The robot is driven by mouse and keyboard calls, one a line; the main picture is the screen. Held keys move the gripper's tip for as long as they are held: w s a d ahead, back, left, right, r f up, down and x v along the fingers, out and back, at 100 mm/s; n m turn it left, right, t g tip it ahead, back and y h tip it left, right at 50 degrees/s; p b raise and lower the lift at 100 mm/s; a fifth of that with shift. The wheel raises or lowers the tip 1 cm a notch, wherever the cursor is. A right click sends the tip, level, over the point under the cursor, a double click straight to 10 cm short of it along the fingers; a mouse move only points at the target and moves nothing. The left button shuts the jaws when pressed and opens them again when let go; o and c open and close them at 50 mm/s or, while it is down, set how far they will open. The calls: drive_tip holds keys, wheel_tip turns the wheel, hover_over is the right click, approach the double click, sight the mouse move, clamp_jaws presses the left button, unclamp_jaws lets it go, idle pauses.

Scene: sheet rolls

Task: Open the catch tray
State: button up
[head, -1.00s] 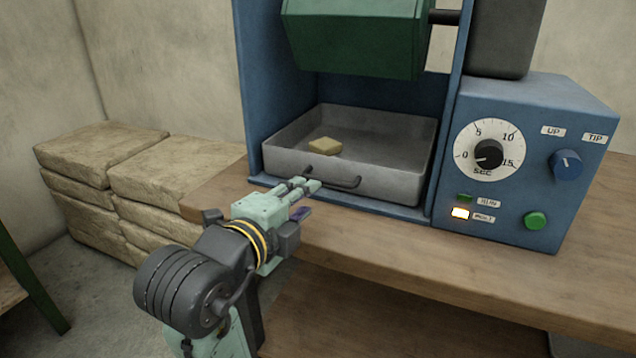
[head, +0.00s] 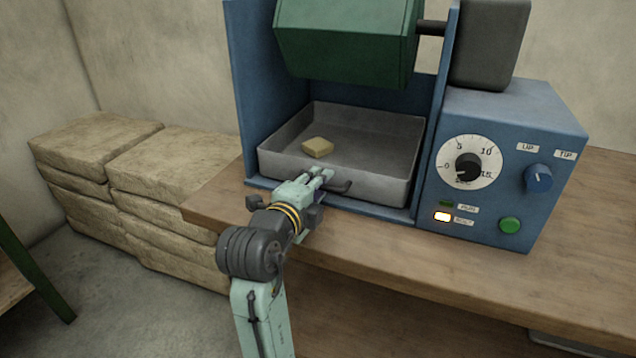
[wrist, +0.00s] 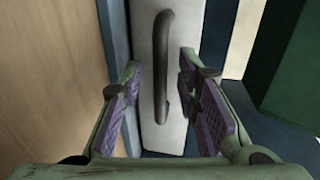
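The grey catch tray (head: 372,190) sits inside the blue machine's lower bay, its front wall near the bay's front edge. A yellowish block (head: 317,147) lies in it. The tray's dark bar handle (head: 341,187) is on the front wall, partly hidden behind my gripper (head: 324,174). In the wrist view the handle (wrist: 162,65) runs lengthwise between the two purple-padded fingers of my gripper (wrist: 163,95). The fingers are open, with a gap on each side of the handle. Neither pad visibly touches it.
The blue machine (head: 240,95) stands on a wooden bench (head: 480,270). A green drum (head: 345,45) hangs above the tray. A control box (head: 480,215) with a dial and knobs is at right. Stacked sacks (head: 165,165) stand at left. The bench front is mostly clear.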

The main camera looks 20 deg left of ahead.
drive_tip(key=shift+w, duration=0.2)
drive_tip(key=shift+c, duration=0.2)
clamp_jaws()
idle(0.6)
